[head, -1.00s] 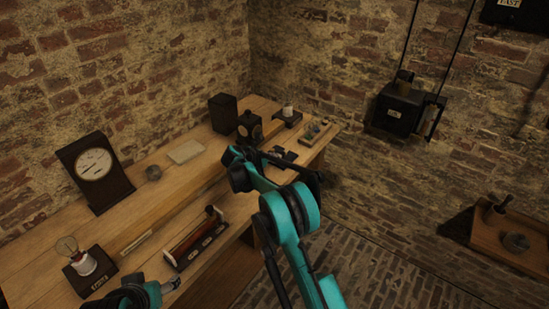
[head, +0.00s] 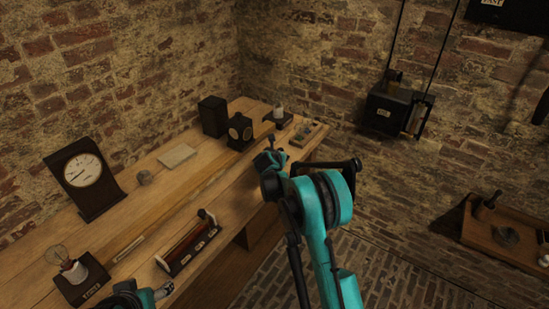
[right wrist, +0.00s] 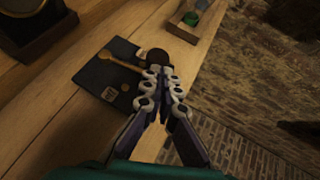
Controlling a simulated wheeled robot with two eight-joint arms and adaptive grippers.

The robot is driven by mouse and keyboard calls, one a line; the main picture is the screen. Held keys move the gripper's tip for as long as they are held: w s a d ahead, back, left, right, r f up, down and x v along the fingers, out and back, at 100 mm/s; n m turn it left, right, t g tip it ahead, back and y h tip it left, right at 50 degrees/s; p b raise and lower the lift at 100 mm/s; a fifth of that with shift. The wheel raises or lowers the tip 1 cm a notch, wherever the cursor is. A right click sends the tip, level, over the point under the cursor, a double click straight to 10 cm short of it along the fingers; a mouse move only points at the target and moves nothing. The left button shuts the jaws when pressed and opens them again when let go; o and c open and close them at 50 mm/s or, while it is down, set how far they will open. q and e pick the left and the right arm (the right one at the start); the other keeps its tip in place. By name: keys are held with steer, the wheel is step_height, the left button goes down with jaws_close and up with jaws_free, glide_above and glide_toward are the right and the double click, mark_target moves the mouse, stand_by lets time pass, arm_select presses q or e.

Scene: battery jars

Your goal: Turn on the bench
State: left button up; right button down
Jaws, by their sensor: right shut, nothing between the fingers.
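The wooden bench (head: 130,228) runs along the left wall. In the right wrist view a black switch base (right wrist: 98,78) lies on it, with a brass bar (right wrist: 122,60) running towards a dark round knob (right wrist: 158,57). My right gripper (right wrist: 162,74) is shut and empty, its fingertips right by the knob; I cannot tell whether they touch. In the head view the right gripper (head: 277,157) is over the bench's right end and hides the switch. A dial meter (head: 84,174) and a bulb on a black base (head: 82,280) stand on the bench. My left gripper (head: 162,291) is at the bottom edge, fingers unclear.
A slide rheostat (head: 188,250) lies near the front edge. A black box (head: 213,116), a smaller dark instrument (head: 240,132) and a tray of small parts (head: 305,134) stand towards the far end. A black box (head: 392,110) hangs on the brick wall. A wooden shelf (head: 480,232) is at right.

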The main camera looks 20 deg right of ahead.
steer(key=shift+w+d, duration=0.45)
steer(key=shift+d, duration=0.25)
steer(key=shift+w+d, duration=0.45)
steer(key=shift+d, duration=0.2)
steer(key=shift+a, duration=0.1)
